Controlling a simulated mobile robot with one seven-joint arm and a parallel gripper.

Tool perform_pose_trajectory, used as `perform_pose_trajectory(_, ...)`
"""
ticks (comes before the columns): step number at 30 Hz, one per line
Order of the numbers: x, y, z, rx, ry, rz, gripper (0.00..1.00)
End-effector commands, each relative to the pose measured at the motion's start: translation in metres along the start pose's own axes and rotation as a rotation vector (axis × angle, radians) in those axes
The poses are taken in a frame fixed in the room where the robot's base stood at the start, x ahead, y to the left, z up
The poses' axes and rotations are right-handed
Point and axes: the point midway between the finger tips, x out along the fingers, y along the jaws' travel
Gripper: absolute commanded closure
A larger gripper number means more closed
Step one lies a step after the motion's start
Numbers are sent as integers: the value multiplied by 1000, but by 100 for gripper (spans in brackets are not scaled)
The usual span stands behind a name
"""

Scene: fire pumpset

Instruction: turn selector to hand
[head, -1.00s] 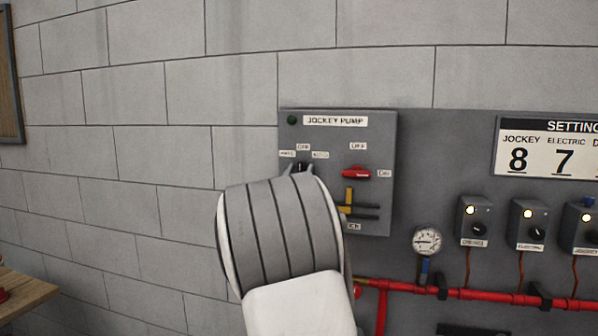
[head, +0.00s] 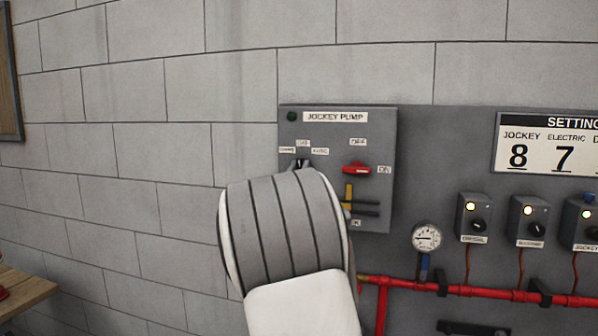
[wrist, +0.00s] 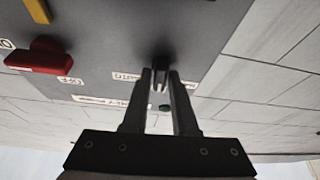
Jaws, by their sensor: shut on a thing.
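The jockey pump panel (head: 345,134) is a grey box on the wall. In the wrist view, which is upside down, the two fingers of my gripper (wrist: 161,76) are shut on the selector knob (wrist: 160,62), one on each side. The knob's pointer direction is mostly hidden by the fingers.
A red rotary switch (head: 356,168) and a yellow lever (head: 348,195) are just right of my gripper. A pressure gauge (head: 426,237), red pipe (head: 470,292) and small control boxes (head: 474,219) are further right.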

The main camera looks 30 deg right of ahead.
Motion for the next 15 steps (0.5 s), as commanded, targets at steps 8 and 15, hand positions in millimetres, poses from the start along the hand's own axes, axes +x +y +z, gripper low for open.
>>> perform_pose_trajectory(8,-1,1,2,-185,2,-76,100)
perform_pose_trajectory(15,-1,1,2,-376,1,-155,100)
